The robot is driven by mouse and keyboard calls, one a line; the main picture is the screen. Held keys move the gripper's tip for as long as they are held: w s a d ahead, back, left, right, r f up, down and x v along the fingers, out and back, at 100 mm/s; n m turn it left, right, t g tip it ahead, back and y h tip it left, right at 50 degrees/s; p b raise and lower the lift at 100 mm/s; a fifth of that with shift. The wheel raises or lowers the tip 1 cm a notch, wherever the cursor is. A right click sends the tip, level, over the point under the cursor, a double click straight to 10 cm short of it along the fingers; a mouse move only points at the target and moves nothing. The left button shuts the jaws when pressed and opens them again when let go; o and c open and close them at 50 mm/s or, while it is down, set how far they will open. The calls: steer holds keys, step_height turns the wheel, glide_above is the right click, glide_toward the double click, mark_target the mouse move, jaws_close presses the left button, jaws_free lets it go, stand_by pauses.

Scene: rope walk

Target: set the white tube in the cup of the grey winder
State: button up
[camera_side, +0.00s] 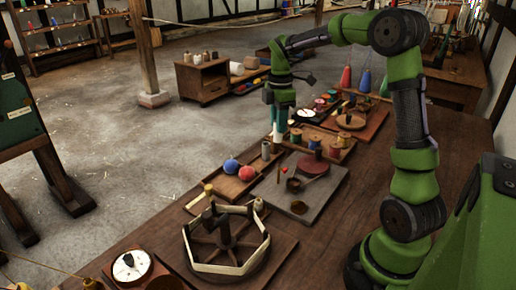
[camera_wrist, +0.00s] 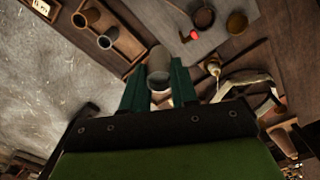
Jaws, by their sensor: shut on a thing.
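My gripper (camera_wrist: 158,88) is shut on a pale tube, the white tube (camera_wrist: 158,60), in the wrist view. The tube sits between the two teal fingers, its open end toward the camera. In the side view my gripper (camera_side: 277,136) hangs above the tray area behind the grey board; the tube is hard to make out there. The grey board of the winder (camera_side: 331,191) carries a dark red disc (camera_side: 313,165) and a small brown cup (camera_side: 293,184). In the wrist view a round cup (camera_wrist: 204,17) shows on the grey board (camera_wrist: 177,14), beyond the held tube and apart from it.
A wheel frame with a white band (camera_side: 262,254) stands at the front. A dial (camera_side: 131,266) lies front left. Several spools crowd the table behind.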

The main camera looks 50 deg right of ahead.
steer(key=s+a+f, duration=0.2)
steer(key=s+a, duration=0.1)
steer(key=s, duration=0.5)
steer(key=shift+a+f, duration=0.15)
steer(key=shift+f, duration=1.4)
steer(key=shift+a+f, duration=0.1)
steer(key=shift+f, duration=1.4)
steer(key=shift+f, duration=0.2)
steer(key=shift+f, duration=0.8)
steer(key=shift+f, duration=0.1)
steer(key=o, duration=1.3)
